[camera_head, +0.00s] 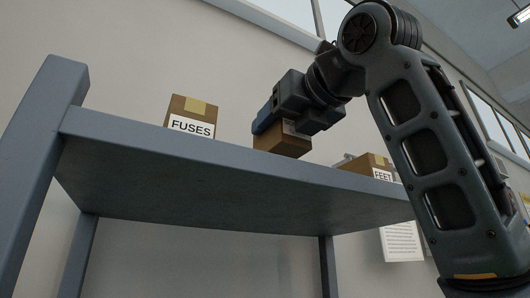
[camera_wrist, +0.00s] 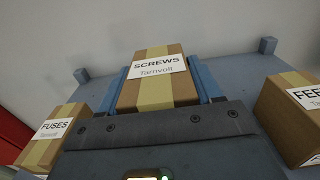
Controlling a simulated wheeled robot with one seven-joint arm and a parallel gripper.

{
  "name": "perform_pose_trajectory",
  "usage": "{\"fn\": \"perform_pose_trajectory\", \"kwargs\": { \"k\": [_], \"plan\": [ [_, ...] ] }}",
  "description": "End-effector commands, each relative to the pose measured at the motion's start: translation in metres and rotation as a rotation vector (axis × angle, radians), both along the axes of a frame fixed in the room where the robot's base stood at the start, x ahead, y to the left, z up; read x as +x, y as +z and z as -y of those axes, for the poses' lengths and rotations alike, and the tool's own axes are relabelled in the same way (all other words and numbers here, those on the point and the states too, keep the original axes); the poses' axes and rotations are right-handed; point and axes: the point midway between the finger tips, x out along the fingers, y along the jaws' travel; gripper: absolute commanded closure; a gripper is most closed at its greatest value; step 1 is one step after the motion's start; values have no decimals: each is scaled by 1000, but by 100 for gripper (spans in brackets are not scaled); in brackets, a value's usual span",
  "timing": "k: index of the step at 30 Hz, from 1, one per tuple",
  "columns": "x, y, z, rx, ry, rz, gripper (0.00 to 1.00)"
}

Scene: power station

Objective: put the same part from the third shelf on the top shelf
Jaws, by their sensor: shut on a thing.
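My gripper (camera_head: 268,122) is over the top shelf (camera_head: 140,130) and shut on a cardboard box, the screws box (camera_head: 281,140). In the wrist view, the screws box (camera_wrist: 157,92) has a white label reading "SCREWS Tarnvolt" and a yellow tape strip, and sits between the blue fingers. In the head view its lower part is close to the shelf's front edge; I cannot tell if it touches the shelf. The fuses box (camera_head: 190,118) stands to its left, and a box labelled "FEET" (camera_head: 368,164) to its right.
In the wrist view, the fuses box (camera_wrist: 44,140) and the FEET box (camera_wrist: 291,112) flank the held box, with gaps on both sides. A shelf post (camera_head: 38,150) rises at the left. A white notice (camera_head: 402,242) hangs on the wall below the shelf.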

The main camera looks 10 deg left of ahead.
Motion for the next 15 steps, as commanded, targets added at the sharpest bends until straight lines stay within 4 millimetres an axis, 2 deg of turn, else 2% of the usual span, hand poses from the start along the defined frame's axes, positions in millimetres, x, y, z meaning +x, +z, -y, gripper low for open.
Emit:
{"fn": "perform_pose_trajectory", "kwargs": {
  "k": [1, 5, 10, 15],
  "plan": [
    [-3, -3, -9, 0, 5, 0, 78],
    [-5, -12, -22, 1, 1, 1, 78],
    [-5, -21, -26, 1, 1, -1, 78],
    [-5, -41, -25, 2, 1, -3, 78]
  ]
}}
